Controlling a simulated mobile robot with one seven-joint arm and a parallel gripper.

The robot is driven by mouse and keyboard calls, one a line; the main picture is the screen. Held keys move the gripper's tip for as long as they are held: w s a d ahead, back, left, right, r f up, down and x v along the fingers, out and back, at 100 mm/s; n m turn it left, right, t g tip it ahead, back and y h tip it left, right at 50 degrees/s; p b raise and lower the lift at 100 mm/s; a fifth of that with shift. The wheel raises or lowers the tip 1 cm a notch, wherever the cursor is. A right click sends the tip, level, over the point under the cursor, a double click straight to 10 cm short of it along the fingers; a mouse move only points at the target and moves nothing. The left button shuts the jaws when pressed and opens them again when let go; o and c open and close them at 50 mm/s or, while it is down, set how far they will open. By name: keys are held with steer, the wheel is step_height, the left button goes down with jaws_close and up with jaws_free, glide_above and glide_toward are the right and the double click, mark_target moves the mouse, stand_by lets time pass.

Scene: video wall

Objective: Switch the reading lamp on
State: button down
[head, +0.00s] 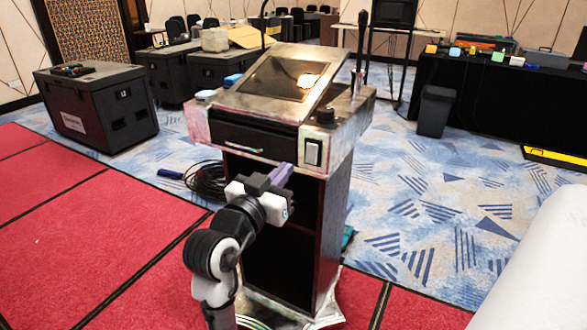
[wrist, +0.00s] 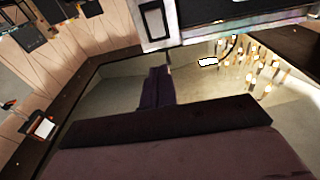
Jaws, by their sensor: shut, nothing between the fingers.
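The lectern (head: 290,120) stands in front of me with a slanted top. My gripper (head: 285,174) has purple fingers, shut and empty, below and left of the switch. The fingers (wrist: 158,86) also show below the switch in the wrist view.
A dark drawer with a handle (head: 255,142) is left of the switch. A dark upright stem (head: 361,55) stands at the lectern's right. Black cases (head: 95,108) stand left, a bin (head: 435,111) right. Red carpet (head: 80,230) lies open at left.

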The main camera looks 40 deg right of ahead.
steer(key=shift+s+a+r, duration=0.15)
steer(key=shift+s+a, duration=0.2)
steer(key=shift+a, duration=0.45)
steer(key=shift+s+a+r, duration=0.15)
steer(key=shift+s+a, duration=0.2)
steer(key=shift+a, duration=0.45)
